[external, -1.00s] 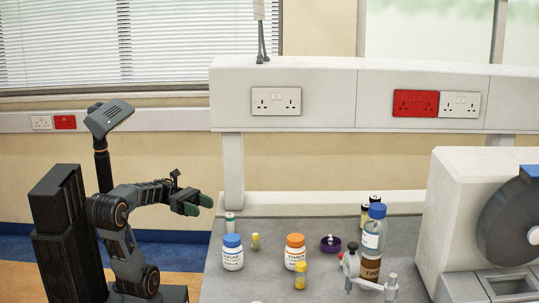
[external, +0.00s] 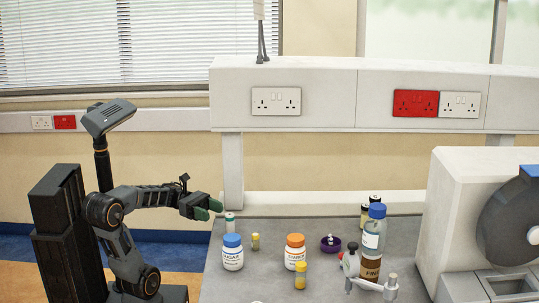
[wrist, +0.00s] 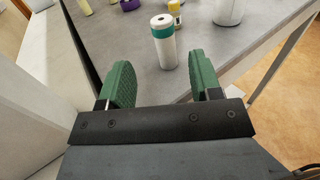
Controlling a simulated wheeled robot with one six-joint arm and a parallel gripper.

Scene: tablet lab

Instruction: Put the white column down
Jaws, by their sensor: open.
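The white column (external: 230,226) with a teal band stands upright on the grey bench near its back left corner. It also shows in the wrist view (wrist: 164,50), just beyond and between the fingertips. My gripper (external: 212,205) is at the bench's left edge, close to the column and a little above its top. In the wrist view my gripper's two green fingers (wrist: 161,70) are spread apart with nothing between them. The column looks clear of both fingers.
A white jar with a blue lid (external: 232,252) and a small yellow vial (external: 255,241) stand near the column. An orange-lidded jar (external: 295,252), a purple dish (external: 330,243) and a blue-capped bottle (external: 374,235) are further right. A wall post (external: 232,170) rises behind.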

